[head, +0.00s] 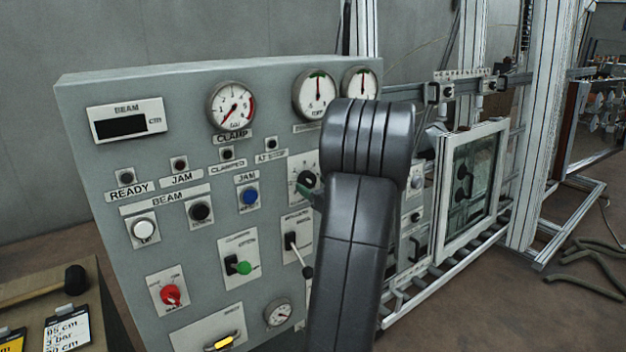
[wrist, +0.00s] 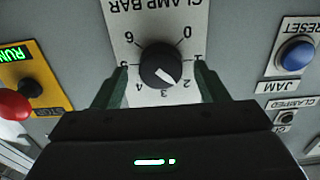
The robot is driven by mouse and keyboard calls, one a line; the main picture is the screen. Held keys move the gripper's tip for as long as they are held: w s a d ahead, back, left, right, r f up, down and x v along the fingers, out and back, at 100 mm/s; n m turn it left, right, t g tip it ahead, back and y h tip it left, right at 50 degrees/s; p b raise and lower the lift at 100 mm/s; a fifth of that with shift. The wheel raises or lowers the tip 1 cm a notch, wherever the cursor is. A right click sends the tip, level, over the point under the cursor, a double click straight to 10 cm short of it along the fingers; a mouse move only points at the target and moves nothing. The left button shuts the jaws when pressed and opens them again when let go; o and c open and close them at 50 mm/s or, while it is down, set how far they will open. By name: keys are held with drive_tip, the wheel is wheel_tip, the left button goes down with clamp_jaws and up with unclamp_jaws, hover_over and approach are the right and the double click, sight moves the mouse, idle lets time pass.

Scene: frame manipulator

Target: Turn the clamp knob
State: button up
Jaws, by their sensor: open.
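The clamp knob (wrist: 160,64) is a round black dial with a white pointer on a white plate marked CLAMP BAR. In the wrist view the plate's lettering is upside down, and the pointer lies between 2 and 3. My gripper (wrist: 161,70) is open, with one green finger on each side of the knob. Visible gaps separate the fingers from the knob in that view. How deep the fingertips reach is unclear. In the head view the knob (head: 306,181) is partly hidden by my gripper and dark arm. The clamp gauge (head: 232,106) has a white face.
A blue JAM reset button (wrist: 295,55) sits right of the knob in the wrist view. A red-knobbed lever (wrist: 14,104) on a yellow plate is at left. The grey panel (head: 95,230) carries several other switches. A framed window (head: 470,185) stands at right.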

drive_tip(key=shift+w+a, duration=0.4)
drive_tip(key=shift+w, duration=0.05)
drive_tip(key=c, duration=1)
